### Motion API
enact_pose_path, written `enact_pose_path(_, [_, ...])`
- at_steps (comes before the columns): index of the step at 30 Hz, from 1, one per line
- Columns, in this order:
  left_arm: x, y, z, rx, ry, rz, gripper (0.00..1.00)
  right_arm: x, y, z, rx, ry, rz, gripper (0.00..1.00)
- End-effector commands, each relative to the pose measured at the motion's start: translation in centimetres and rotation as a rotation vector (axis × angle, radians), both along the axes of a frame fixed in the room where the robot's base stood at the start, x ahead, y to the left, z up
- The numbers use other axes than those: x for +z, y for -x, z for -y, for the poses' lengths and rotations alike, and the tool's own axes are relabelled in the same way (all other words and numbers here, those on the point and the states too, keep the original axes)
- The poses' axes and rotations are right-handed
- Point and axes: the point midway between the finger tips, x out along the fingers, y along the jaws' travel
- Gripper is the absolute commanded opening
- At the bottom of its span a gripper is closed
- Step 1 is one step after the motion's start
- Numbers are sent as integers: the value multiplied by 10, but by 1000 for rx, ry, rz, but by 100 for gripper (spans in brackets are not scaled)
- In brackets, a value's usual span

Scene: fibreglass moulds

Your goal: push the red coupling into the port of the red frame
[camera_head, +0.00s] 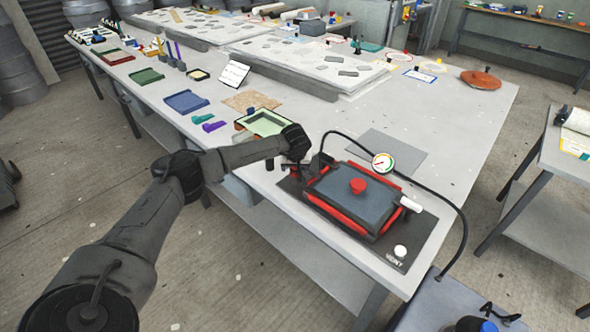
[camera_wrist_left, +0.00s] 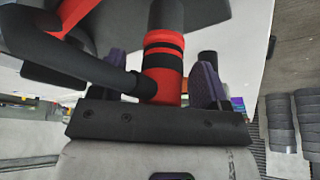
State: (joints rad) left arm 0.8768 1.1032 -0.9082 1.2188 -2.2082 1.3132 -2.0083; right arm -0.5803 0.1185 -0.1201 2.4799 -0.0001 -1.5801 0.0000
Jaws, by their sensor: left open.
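The red frame (camera_head: 332,213) surrounds a blue-grey panel with a red knob (camera_head: 358,186) on top, on a dark base plate (camera_head: 301,200) at the table's near edge. My left gripper (camera_head: 294,165) is low over the plate's left corner, beside the frame. In the left wrist view, the red coupling (camera_wrist_left: 161,78) with black bands stands between the open purple-padded fingers. Its black hose (camera_wrist_left: 100,72) runs off to the left. The port is not clearly visible, and I cannot tell whether the coupling touches it. My right gripper is out of view.
A gauge (camera_head: 383,163) stands behind the frame. The black hose (camera_head: 448,201) arches over the right side to the floor unit. A white vent knob (camera_head: 400,251) is at the front. A green tray (camera_head: 265,123) stands behind my left wrist.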

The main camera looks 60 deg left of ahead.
Motion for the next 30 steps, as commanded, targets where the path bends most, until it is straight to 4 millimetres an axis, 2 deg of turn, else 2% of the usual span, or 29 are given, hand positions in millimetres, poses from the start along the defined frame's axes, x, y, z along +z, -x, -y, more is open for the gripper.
enact_pose_path(8, [0,0,0,0,0,0,68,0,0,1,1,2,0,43])
enact_pose_path(24, [1,0,0,0,0,0,17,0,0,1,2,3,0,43])
enact_pose_path(30, [1,0,0,0,-1,1,14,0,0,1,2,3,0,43])
